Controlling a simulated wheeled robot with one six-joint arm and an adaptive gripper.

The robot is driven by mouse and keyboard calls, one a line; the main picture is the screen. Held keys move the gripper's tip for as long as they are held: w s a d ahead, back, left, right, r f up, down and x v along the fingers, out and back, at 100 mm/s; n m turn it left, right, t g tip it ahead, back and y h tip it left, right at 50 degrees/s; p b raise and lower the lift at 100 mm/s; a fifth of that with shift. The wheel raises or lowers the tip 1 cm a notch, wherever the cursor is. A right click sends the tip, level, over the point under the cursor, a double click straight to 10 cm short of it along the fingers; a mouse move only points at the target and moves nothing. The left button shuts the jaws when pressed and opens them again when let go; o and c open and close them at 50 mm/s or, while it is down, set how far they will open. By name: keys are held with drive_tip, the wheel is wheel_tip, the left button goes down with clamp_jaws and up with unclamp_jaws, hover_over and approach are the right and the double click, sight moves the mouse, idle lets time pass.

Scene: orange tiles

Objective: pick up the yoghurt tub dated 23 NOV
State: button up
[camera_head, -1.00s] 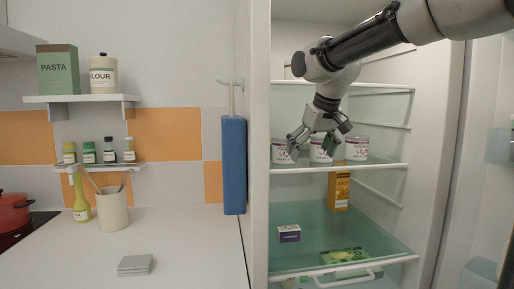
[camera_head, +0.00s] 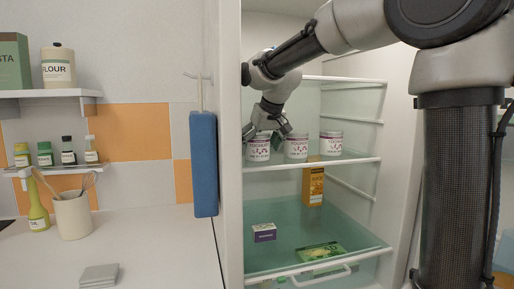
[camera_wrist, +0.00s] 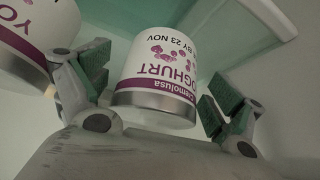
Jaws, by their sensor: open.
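Several white yoghurt tubs with purple print stand in a row on the upper fridge shelf. The wrist view shows the tub dated 23 NOV (camera_wrist: 155,70), its label upside down, between my open fingers and not gripped. It appears to be the left tub (camera_head: 258,150) in the head view, where dates are too small to read. My gripper (camera_head: 267,130) is open in front of that tub and partly hides its top. Its fingers show on both sides of the tub in the wrist view (camera_wrist: 156,88). The middle tub (camera_head: 296,147) and right tub (camera_head: 331,143) stand to the right.
A neighbouring tub (camera_wrist: 35,40) is close by my left finger in the wrist view. The fridge's side wall (camera_head: 228,150) is close to the left tub. Below the shelf (camera_head: 345,160) are an orange carton (camera_head: 313,185), a purple box (camera_head: 264,232) and a green box (camera_head: 318,251).

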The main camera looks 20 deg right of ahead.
drive_tip(key=shift+w+f, duration=0.1)
drive_tip(key=shift+f, duration=0.05)
drive_tip(key=c, duration=1.3)
